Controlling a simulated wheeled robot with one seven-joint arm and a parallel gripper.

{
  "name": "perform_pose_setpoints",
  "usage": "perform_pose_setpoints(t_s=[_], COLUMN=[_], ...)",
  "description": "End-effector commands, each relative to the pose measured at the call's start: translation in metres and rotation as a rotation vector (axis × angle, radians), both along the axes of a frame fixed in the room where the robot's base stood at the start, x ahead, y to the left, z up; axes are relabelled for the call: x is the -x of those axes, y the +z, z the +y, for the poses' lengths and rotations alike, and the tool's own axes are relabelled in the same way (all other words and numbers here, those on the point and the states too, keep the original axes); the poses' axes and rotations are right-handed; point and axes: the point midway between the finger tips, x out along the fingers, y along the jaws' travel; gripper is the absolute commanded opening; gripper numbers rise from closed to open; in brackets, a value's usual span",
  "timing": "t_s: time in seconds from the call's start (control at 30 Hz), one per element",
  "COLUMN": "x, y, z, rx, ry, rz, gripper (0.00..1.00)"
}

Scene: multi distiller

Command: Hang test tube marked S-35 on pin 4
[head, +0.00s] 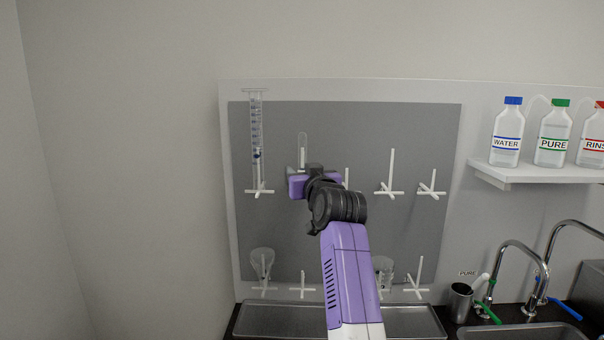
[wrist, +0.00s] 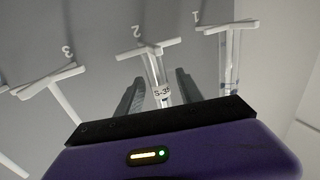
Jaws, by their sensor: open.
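The test tube (head: 302,141) is upside down on the second peg from the left in the upper row. In the wrist view, the tube marked S-35 (wrist: 162,92) is at the pin numbered 2 (wrist: 148,49). My gripper (wrist: 158,88) is open, with one finger on each side of the tube; contact cannot be told. In the head view my gripper (head: 303,174) hides the tube's lower part. The fourth upper peg from the left (head: 391,170) is bare; its number is not readable there.
A graduated cylinder (head: 256,130) hangs on the leftmost upper peg, close left of my gripper. Flasks (head: 262,262) hang on lower pegs. The third (head: 346,178) and fifth (head: 432,183) upper pegs are bare. A shelf (head: 530,175) with bottles stands right.

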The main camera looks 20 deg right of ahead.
Motion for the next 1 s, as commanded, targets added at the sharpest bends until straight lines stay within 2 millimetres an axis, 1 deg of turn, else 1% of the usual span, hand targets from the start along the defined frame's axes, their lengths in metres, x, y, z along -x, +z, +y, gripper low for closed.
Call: perform_pose_setpoints(t_s=[0.07,0.1,0.17,0.3,0.33,0.57,1.0], x=[0.000,0.000,0.000,0.000,0.000,0.000,0.000], y=[0.000,0.000,0.000,0.000,0.000,0.004,0.044], z=[0.000,0.000,0.000,0.000,0.000,0.000,0.000], rx=[0.000,0.000,0.000,0.000,0.000,0.000,0.000], ry=[0.000,0.000,0.000,0.000,0.000,0.000,0.000], rz=[0.000,0.000,0.000,0.000,0.000,-0.001,-0.001], gripper=[0.44,0.42,0.30,0.03,0.00,0.00,0.00])
